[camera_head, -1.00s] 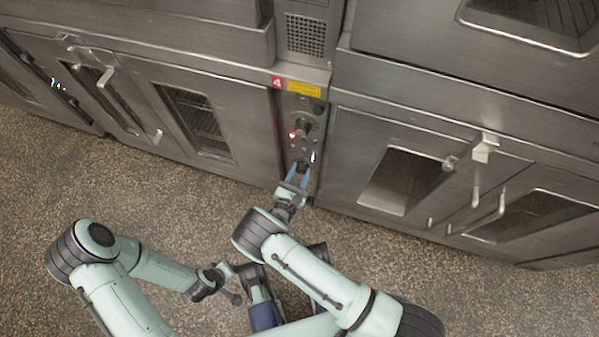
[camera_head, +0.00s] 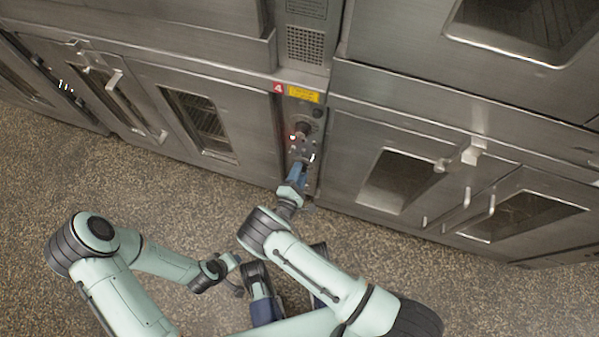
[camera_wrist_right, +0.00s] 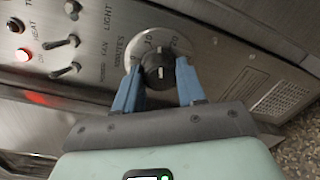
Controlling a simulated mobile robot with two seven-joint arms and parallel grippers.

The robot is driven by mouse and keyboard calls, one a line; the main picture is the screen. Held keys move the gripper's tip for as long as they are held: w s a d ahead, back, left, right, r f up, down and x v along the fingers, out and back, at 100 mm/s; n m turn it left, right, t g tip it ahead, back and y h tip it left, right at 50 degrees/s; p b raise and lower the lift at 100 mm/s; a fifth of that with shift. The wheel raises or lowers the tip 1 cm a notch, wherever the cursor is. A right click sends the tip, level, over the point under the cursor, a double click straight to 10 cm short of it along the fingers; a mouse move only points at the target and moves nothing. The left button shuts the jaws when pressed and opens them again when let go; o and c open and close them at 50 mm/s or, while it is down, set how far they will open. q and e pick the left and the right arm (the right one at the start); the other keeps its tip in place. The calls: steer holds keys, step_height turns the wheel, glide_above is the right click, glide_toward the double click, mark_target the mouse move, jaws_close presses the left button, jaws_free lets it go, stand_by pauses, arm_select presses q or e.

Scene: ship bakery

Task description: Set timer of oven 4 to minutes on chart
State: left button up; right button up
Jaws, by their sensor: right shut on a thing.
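The control panel of oven 4 (camera_head: 303,125) is the narrow upright strip under a red plate with a 4 (camera_head: 278,88). In the right wrist view the timer dial (camera_wrist_right: 146,46) is a pale disc with numbers, 10 and 20 among them, beside the word MINUTES. A black knob (camera_wrist_right: 159,72) with a white mark sits at its centre. My right gripper (camera_head: 299,168) is at the lower panel; the wrist view shows its blue fingers (camera_wrist_right: 160,84) on both sides of the knob, shut on it. My left gripper (camera_head: 232,274) hangs low over the floor; its jaws are unclear.
A yellow label (camera_head: 303,94) is beside the red plate, its text too small to read. Toggle switches (camera_wrist_right: 64,55) and a lit red lamp (camera_wrist_right: 22,55) lie beside the dial. Oven doors with windows flank the panel. The speckled floor (camera_head: 150,190) in front is open.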

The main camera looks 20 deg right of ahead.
arm_select(q)
steer(key=shift+s+d+r, duration=0.15)
steer(key=shift+s+r, duration=0.05)
steer(key=shift+s, duration=0.1)
arm_select(e)
steer(key=shift+m, duration=0.5)
steer(key=o, duration=1.1)
steer(key=shift+c, duration=0.2)
steer(key=shift+a, duration=0.1)
arm_select(q)
steer(key=shift+s+d+r+g+h+p, duration=0.15)
steer(key=shift+s+d+r+g+p, duration=0.15)
steer(key=shift+s+r+p, duration=0.3)
steer(key=shift+s+d+r+g+h+p, duration=0.2)
steer(key=shift+s+d+r+p, duration=0.15)
steer(key=shift+s, duration=0.3)
arm_select(e)
steer(key=v, duration=1.2)
